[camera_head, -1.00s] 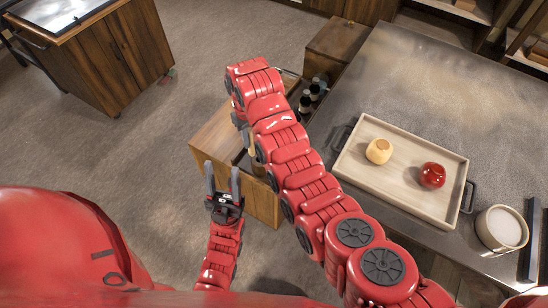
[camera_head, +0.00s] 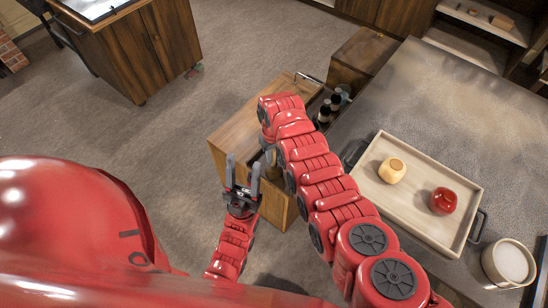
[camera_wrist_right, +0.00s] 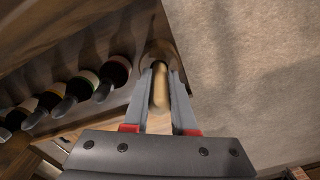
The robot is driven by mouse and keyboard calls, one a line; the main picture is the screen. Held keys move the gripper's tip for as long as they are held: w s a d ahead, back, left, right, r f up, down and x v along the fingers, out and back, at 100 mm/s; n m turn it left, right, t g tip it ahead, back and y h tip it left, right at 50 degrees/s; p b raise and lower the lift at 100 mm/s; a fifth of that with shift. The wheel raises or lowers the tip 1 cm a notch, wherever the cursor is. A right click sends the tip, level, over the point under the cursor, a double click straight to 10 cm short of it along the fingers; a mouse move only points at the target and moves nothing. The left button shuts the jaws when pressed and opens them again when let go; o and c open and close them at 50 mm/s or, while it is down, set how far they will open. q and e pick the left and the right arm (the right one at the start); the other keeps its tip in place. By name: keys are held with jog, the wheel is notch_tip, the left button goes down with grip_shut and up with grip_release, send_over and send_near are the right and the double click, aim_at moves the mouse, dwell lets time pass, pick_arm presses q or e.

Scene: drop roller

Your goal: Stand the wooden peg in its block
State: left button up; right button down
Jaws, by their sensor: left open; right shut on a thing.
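My right gripper (camera_wrist_right: 160,92) is shut on the pale wooden peg (camera_wrist_right: 160,86), which shows between its two fingers in the right wrist view. A rounded brown wooden piece (camera_wrist_right: 153,48) lies just beyond the peg's far end. It may be the block, but I cannot tell, nor whether the peg touches or enters it. In the head view my right arm reaches over the wooden cabinet and mostly hides the right gripper and peg. My left gripper (camera_head: 242,174) is open and empty, its fingers pointing up beside the cabinet's front.
The wooden cabinet (camera_head: 235,122) holds several dark bottles (camera_head: 330,110). To the right, a grey counter (camera_head: 440,120) bears a tray (camera_head: 445,237) with a yellow fruit (camera_head: 391,171) and a red one (camera_head: 443,201), and a white pot (camera_head: 508,262). Open floor (camera_head: 200,100) lies to the left.

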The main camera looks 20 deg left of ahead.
jog(key=shift+d+f, duration=0.1)
jog(key=shift+f, duration=0.45)
jog(key=shift+f, duration=0.2)
jog(key=c, duration=0.7)
grip_release()
jog(key=shift+r, duration=0.1)
